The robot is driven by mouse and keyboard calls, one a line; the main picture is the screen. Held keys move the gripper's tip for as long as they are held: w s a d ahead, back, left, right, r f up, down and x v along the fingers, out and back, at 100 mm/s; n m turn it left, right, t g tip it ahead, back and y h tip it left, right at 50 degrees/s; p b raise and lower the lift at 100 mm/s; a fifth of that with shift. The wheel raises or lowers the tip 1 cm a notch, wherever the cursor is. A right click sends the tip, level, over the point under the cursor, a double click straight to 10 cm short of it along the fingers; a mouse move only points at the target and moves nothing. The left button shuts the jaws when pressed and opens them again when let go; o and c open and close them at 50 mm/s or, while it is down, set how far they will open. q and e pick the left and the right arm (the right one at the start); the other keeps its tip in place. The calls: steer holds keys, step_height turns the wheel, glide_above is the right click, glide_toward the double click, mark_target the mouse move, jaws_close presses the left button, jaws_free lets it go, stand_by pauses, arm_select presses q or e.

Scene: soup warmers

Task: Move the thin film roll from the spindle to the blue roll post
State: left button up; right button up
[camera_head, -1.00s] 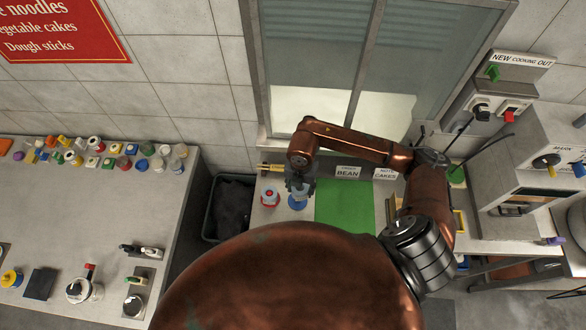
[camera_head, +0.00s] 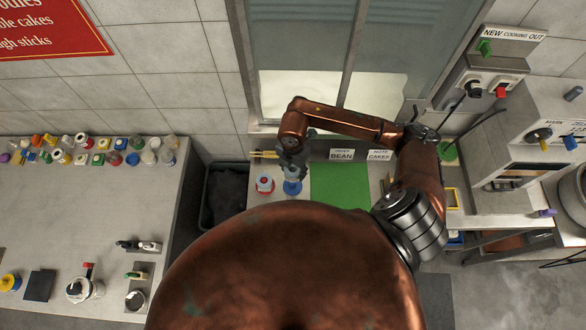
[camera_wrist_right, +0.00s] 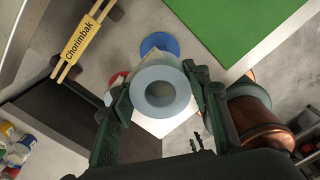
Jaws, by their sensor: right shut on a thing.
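The thin film roll (camera_wrist_right: 161,91) is a pale blue-grey ring with a round hole, seen nearly end-on in the right wrist view. My right gripper (camera_wrist_right: 164,97) is shut on it, one finger on each side. In the head view the right gripper (camera_head: 292,168) points down over the blue roll post (camera_head: 292,188). The post's blue disc also shows in the right wrist view (camera_wrist_right: 158,43), partly hidden behind the roll. I cannot tell whether the post is inside the roll's hole. I cannot make out the spindle. My left gripper is not in view.
A red-based post (camera_head: 265,185) stands just left of the blue one. A green mat (camera_head: 340,186) lies to the right, with label signs behind it. Yellow sticks (camera_head: 263,154) lie at the back. A dark bin (camera_head: 226,193) stands left of this counter.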

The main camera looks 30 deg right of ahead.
mark_target(293, 175)
step_height(293, 175, down, 3)
steer(key=shift+r+b, duration=0.1)
steer(key=shift+b, duration=0.75)
steer(key=shift+f+b, duration=0.6)
steer(key=shift+f, duration=0.35)
steer(key=shift+c, duration=0.2)
steer(key=shift+f+b, duration=2.15)
steer(key=shift+f, duration=0.85)
steer(key=o, duration=1.4)
step_height(293, 175, up, 11)
steer(key=shift+r, duration=0.5)
